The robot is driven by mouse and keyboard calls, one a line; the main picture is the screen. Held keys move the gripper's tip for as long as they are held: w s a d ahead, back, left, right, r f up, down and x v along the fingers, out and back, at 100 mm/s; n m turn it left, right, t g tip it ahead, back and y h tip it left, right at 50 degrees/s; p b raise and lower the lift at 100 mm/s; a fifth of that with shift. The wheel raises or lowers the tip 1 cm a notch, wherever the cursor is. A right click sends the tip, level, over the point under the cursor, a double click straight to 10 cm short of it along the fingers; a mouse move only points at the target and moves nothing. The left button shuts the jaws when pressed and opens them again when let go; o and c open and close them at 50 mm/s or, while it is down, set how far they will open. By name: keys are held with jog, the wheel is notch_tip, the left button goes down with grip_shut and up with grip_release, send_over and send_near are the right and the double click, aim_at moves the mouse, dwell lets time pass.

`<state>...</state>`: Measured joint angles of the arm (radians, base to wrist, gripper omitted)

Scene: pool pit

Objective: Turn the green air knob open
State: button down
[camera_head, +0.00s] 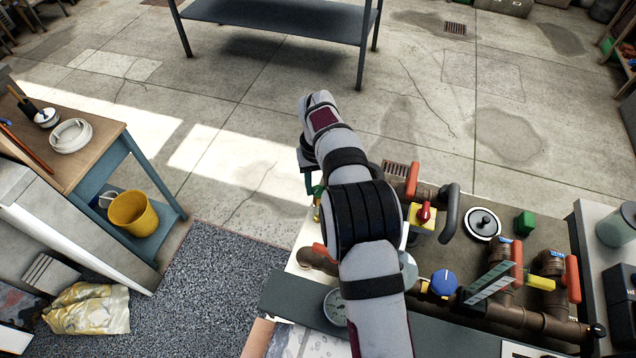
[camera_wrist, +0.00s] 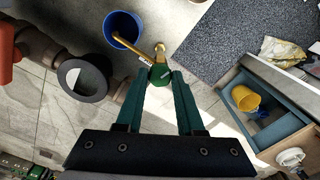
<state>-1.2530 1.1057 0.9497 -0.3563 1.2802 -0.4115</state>
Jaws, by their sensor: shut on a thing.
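The green air knob (camera_wrist: 160,77) shows in the wrist view, with a pale mark on its face. It sits on a thin brass pipe (camera_wrist: 128,45) with a brass end fitting beside it. My gripper (camera_wrist: 159,74) reaches the knob from the near side, its two teal fingers on either side of it, shut on it. In the head view my gripper (camera_head: 315,188) is mostly hidden behind my own arm, left of the pipework. How far the knob is turned is hard to tell.
A blue bucket (camera_wrist: 124,28) stands under the brass pipe. Brown pipes (camera_head: 520,315) with red-handled valves, a blue knob (camera_head: 444,283) and a red button on a yellow box (camera_head: 422,222) crowd the bench to the right. A workbench with a yellow bucket (camera_head: 134,213) is left.

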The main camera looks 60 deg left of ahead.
jog(key=n, duration=0.4)
jog(key=shift+n, duration=1.7)
jog(key=c, duration=0.5)
grip_release()
jog(key=shift+r, duration=0.1)
notch_tip(320, 180, up, 16)
jog(key=shift+f, duration=0.15)
